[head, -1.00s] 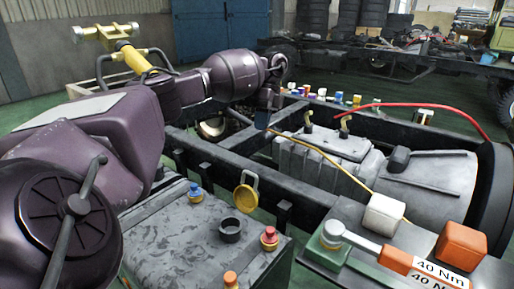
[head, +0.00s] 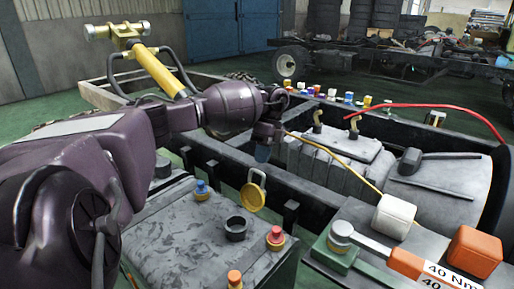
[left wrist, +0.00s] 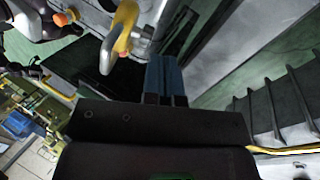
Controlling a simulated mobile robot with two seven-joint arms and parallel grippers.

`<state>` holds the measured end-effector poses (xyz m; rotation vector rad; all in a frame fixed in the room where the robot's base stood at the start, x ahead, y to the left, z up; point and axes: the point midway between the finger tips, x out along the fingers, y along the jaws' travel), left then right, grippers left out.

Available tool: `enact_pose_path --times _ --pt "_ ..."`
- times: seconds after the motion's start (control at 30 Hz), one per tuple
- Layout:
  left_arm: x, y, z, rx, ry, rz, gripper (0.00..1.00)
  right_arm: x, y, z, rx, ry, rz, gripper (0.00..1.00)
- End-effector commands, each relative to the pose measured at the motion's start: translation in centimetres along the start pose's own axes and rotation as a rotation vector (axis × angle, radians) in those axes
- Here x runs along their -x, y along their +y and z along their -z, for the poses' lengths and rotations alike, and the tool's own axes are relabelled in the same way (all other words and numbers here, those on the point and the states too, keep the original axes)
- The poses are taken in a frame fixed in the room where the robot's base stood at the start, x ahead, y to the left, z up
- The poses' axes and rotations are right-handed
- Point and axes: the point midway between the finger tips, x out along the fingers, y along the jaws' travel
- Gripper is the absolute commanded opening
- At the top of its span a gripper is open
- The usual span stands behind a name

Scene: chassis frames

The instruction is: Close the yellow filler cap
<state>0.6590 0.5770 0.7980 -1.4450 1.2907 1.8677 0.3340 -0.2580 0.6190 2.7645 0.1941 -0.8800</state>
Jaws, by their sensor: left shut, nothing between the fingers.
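The yellow filler cap (head: 253,192) stands open, tilted up behind the dark round filler neck (head: 236,228) on top of the grey tank (head: 185,235). The neck is uncovered. My left gripper (head: 263,153) is shut and empty, with blue fingertips pointing down, just above and behind the cap in the head view. In the left wrist view its blue fingers (left wrist: 165,75) are together, and the yellow cap (left wrist: 124,32) shows just to their left. A gap seems to lie between fingers and cap; exact depth is unclear. My right gripper is not in view.
Blue (head: 202,188), red (head: 275,237) and orange (head: 234,279) caps sit on the tank around the neck. Dark chassis rails (head: 290,190) run behind it.

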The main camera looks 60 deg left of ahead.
Motion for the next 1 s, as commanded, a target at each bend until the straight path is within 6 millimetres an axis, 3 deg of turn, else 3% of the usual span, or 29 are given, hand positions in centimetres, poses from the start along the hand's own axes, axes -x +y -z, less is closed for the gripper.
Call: enact_pose_path --times 0.4,1.0 --pt "-0.6 3.1 -0.1 -0.002 0.002 0.004 0.00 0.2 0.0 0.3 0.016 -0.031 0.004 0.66" --pt "-0.9 3.6 -0.1 0.000 0.002 0.004 0.00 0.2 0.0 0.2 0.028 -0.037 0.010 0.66"
